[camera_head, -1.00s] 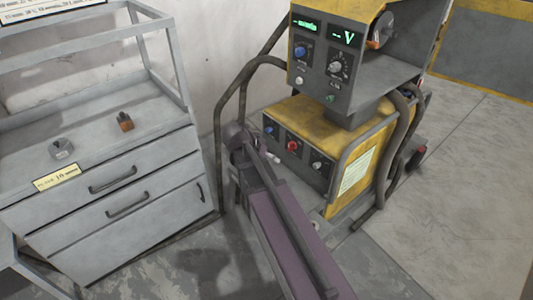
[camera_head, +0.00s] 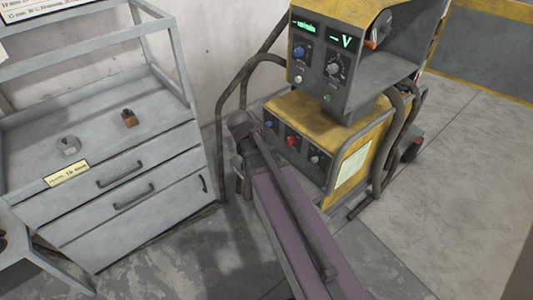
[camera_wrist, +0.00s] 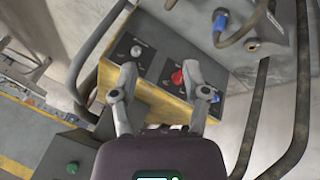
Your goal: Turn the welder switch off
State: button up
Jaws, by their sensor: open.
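The yellow and grey welder (camera_head: 345,130) stands right of the cabinet. Its lower front panel has a red switch (camera_head: 291,141) between a blue knob (camera_head: 268,126) and a grey knob (camera_head: 315,160). The displays on the upper unit (camera_head: 355,88) glow green. In the wrist view the panel appears turned around. My gripper (camera_wrist: 160,68) is open and empty there, its fingers spread over the panel. The red switch (camera_wrist: 177,78) shows just inside the right finger; contact cannot be told. In the head view my arm reaches the panel's left side, and I cannot make out the fingers.
A grey drawer cabinet (camera_head: 120,165) with two small parts on top stands at left. Cable plugs (camera_wrist: 220,25) show above the panel in the wrist view. The floor at right (camera_head: 440,200) is clear.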

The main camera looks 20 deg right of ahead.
jog(key=shift+s, duration=0.1)
dwell(0.3)
jog(key=s+a+f+n+y, duration=0.2)
jog(key=s+a+n+y, duration=0.3)
jog(key=s+a+n, duration=0.1)
jog(key=shift+s+a+n, duration=0.2)
jog(key=shift+s+n, duration=0.2)
jog(key=shift+n, duration=0.3)
